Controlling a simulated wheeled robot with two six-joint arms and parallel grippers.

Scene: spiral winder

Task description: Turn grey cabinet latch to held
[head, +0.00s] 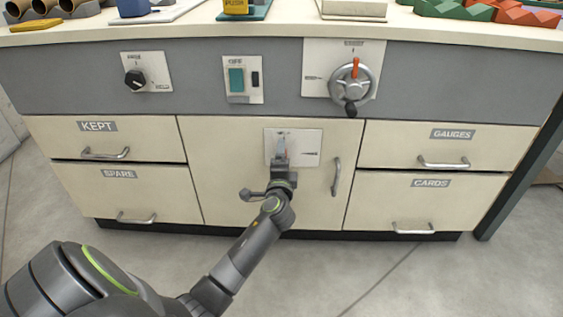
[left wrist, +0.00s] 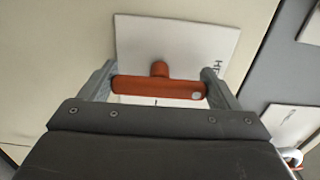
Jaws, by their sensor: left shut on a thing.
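The latch is an orange-red bar (left wrist: 150,88) on a short round stem, mounted on a white plate (left wrist: 195,45) in the left wrist view. In the head view the plate (head: 308,146) is on the cream middle cabinet door. My left gripper (head: 281,157) is at the plate and hides most of the latch there. In the left wrist view its two grey fingers (left wrist: 157,88) close on the two ends of the bar. The bar lies across between the fingers. Dark lettering starting with H shows at the plate's right edge; the rest is unreadable. My right gripper is not in view.
The door has a curved handle (head: 336,177) right of the plate. Drawers with handles flank it. Above are a black knob (head: 135,79), a green switch (head: 236,79) and a crank wheel (head: 352,82). Floor in front is clear apart from my arm.

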